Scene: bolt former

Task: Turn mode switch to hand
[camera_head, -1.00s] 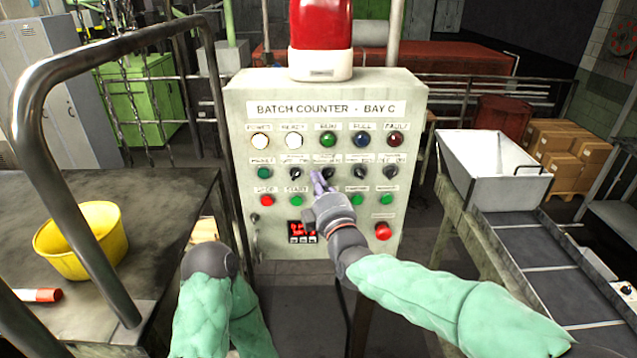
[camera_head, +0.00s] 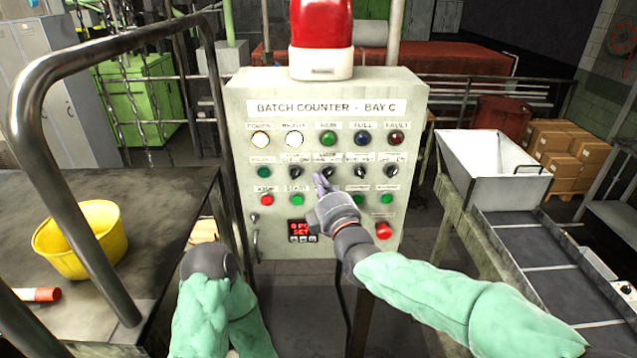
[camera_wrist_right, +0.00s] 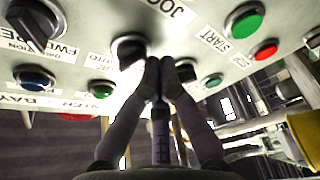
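The grey control panel (camera_head: 415,110), headed "BATCH COUNTER - BAY C", has a row of black rotary switches across its middle. My right gripper (camera_head: 322,182) is just below the middle black switch (camera_head: 327,172), whose label is too blurred to read for certain. In the right wrist view, my gripper's fingers (camera_wrist_right: 160,68) are together at the tips, beside a black knob (camera_wrist_right: 128,50) with "JOG" and "AUTO" lettering near it. They are not clearly around it; contact cannot be told. My left arm shows at the lower left; its fingers cannot be made out.
Green and red push buttons (camera_head: 297,199) sit below the switches, close to my right gripper. A red mushroom button (camera_head: 383,231) is lower right. A curved metal rail (camera_head: 45,130) and a yellow bucket (camera_head: 103,240) are at left. A conveyor (camera_head: 530,250) is at right.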

